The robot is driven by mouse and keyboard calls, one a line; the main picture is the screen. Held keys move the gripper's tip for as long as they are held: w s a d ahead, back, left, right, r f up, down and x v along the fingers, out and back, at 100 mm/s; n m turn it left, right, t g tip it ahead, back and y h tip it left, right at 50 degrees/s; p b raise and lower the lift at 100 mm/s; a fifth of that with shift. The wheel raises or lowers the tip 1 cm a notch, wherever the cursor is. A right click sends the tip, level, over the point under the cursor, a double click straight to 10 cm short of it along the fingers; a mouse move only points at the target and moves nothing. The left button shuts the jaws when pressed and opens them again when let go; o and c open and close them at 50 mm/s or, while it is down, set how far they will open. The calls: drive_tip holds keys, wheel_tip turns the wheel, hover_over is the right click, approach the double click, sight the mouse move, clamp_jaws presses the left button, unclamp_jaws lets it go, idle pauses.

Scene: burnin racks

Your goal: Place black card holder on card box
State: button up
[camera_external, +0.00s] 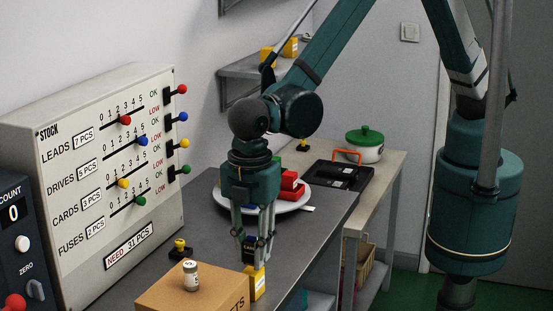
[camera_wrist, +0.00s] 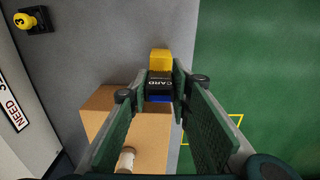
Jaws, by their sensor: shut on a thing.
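My gripper (camera_external: 252,257) points down near the table's right edge, beside the cardboard box. In the wrist view, its two green fingers (camera_wrist: 162,84) close around a black piece (camera_wrist: 160,84) lettered CARD, which I take as the black card holder. A blue strip (camera_wrist: 159,98) shows at its near side and a yellow block (camera_wrist: 160,59) at its far side. The external view shows a yellow piece (camera_external: 258,284) just under the fingertips. I cannot tell whether the yellow is part of the held thing. The cardboard box (camera_external: 168,288) has partly hidden lettering ending in TS.
A small vial (camera_external: 191,276) stands on the cardboard box. A yellow knob on a black base (camera_external: 180,250) sits behind it. A white plate (camera_external: 295,207) with red blocks lies further back. The stock panel (camera_external: 100,180) stands left. Green floor (camera_wrist: 250,60) lies beyond the table edge.

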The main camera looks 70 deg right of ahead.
sight(252, 241)
drive_tip(key=shift+f, duration=0.6)
drive_tip(key=shift+f, duration=0.15)
drive_tip(key=o, duration=0.8)
drive_tip(key=shift+c, duration=0.2)
drive_tip(key=shift+r, duration=6.15)
